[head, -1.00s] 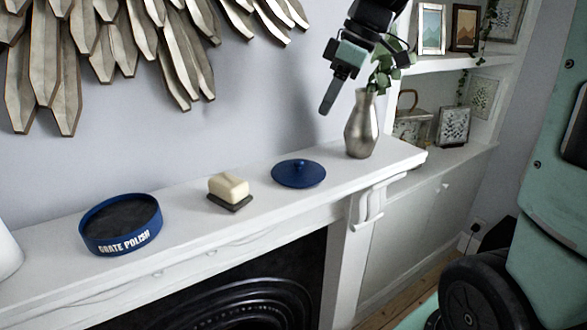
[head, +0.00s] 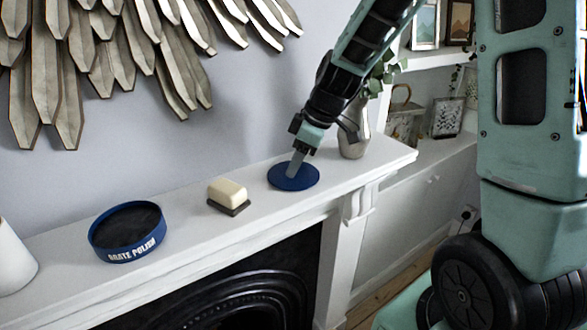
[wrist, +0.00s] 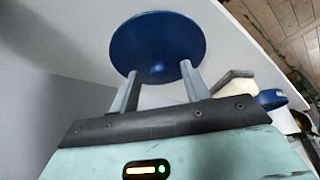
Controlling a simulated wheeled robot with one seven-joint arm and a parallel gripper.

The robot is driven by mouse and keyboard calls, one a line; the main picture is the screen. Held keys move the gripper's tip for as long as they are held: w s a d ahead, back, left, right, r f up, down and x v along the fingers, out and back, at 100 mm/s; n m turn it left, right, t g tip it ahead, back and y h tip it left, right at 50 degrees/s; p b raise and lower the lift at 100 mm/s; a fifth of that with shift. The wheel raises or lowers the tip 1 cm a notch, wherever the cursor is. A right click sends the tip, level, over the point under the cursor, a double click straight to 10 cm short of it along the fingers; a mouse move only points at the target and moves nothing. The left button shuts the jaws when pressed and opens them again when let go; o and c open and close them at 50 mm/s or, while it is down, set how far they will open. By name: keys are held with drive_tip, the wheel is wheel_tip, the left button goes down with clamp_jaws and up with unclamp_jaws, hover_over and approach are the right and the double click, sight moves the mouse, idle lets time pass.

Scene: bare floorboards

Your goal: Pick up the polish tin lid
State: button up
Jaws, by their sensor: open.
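The polish tin lid (head: 309,182) is a flat dark blue disc lying on the white mantelpiece, between the soap and the vase. I cannot tell whether the fingertips touch the lid.
The open blue tin (head: 127,232) stands at the left of the mantelpiece (head: 70,256). A cream block on a dark dish (head: 228,195) sits between tin and lid. A metal vase (head: 353,140) with leaves stands close right of the lid, partly behind my arm. The wall rises behind.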

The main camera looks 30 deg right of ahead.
drive_tip(key=shift+a+f, duration=0.1)
drive_tip(key=shift+f, duration=0.2)
clamp_jaws()
